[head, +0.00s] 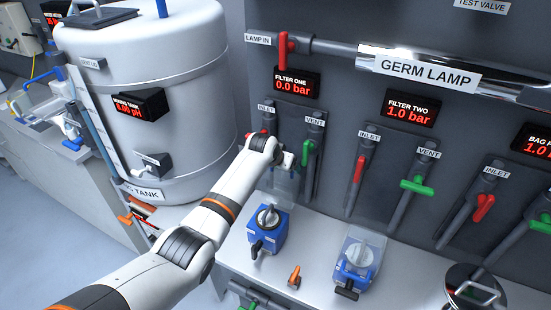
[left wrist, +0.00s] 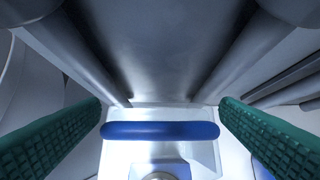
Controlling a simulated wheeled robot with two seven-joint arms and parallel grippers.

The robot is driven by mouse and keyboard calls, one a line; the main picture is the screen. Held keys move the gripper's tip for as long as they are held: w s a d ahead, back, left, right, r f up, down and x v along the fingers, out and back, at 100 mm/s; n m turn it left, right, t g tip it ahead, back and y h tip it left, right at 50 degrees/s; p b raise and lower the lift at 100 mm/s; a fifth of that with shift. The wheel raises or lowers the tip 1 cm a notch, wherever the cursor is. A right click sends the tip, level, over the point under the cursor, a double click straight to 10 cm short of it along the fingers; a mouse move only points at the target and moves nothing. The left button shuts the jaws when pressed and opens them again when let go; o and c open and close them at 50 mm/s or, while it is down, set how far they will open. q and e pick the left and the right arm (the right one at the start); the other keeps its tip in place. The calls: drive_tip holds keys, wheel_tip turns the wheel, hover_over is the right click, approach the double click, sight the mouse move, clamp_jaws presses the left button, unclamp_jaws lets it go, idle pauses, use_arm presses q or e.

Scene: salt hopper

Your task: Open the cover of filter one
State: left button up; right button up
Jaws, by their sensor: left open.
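Filter one is the blue unit (head: 268,232) on the white bench, with a round grey knob on top. Its clear cover (head: 285,188) appears raised behind the knob, partly hidden by my arm. My left gripper (head: 282,160) is just above the cover, in front of the inlet and vent pipes. In the left wrist view, a blue bar (left wrist: 160,130) lies crosswise between the open green finger pads, with gaps at both ends. Clear material and part of a blue unit with a round knob (left wrist: 158,175) show below it. My right gripper is out of view.
Filter two (head: 356,262) stands to the right under a clear cover. An orange-handled valve (head: 294,277) sits between the filters. Filter one's green vent handle (head: 307,153) is close beside my gripper. A large white tank (head: 165,90) stands left; a metal lid (head: 476,288) is at lower right.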

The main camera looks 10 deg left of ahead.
use_arm(q)
drive_tip(key=v, duration=1)
drive_tip(key=shift+s+r, duration=0.2)
drive_tip(key=shift+s, duration=0.1)
drive_tip(key=shift+a, duration=0.1)
